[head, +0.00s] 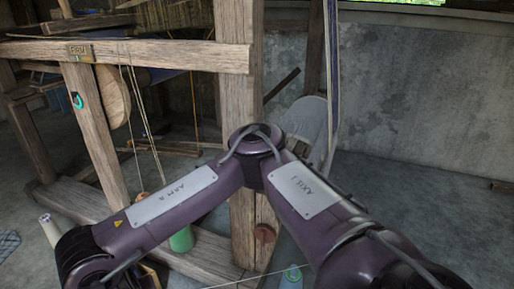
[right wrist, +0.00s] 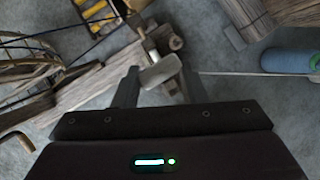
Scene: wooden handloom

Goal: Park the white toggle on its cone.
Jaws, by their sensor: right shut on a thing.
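In the right wrist view my right gripper (right wrist: 158,86) is shut on a pale, rounded block (right wrist: 160,72), which looks like the white toggle. A thin pale cord (right wrist: 240,74) runs to the right from near the fingers. In the head view, my right arm crosses the lower middle, and its gripper is out of sight. A green cone (head: 182,239) stands on the loom's lower beam, partly behind the arm. I cannot tell which cone is the toggle's. My left gripper is not in view.
The loom's upright post (head: 237,90) and upper beam (head: 150,55) stand close behind my arm. Thin cords (head: 140,110) hang at the left. A cream cylinder (head: 48,230) stands at lower left. A blue cylinder (right wrist: 290,62) lies at right in the wrist view. Floor at right is open.

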